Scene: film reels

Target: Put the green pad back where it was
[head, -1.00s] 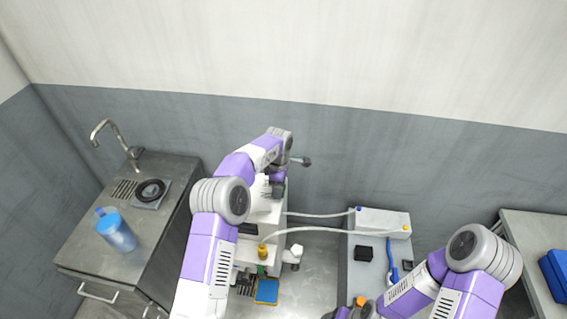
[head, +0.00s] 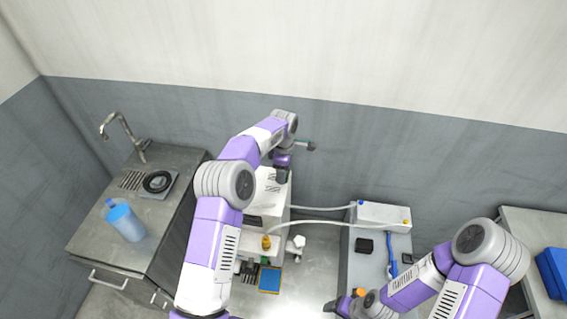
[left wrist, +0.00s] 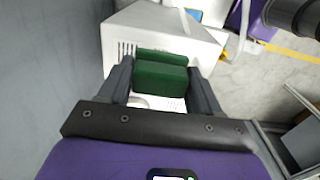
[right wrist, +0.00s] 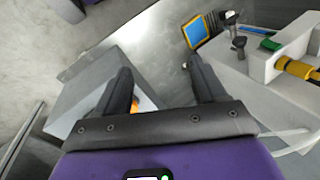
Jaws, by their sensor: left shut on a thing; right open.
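The green pad (left wrist: 160,75) is a dark green block between the fingers of my left gripper (left wrist: 161,80), which is shut on it. In the left wrist view it hangs over the white machine (left wrist: 160,35). In the head view my left gripper (head: 282,174) is above the machine's top (head: 270,190), and the pad cannot be made out clearly there. My right gripper (right wrist: 160,70) is open and empty. It is low at the front in the head view (head: 347,304), apart from the machine.
A blue pad with a yellow rim (head: 270,279) lies low beside the machine. Hoses link the machine to a grey bench unit (head: 383,214) on the right. A sink counter (head: 100,222) with a blue jug (head: 126,222) stands left. Blue boxes (head: 552,270) sit far right.

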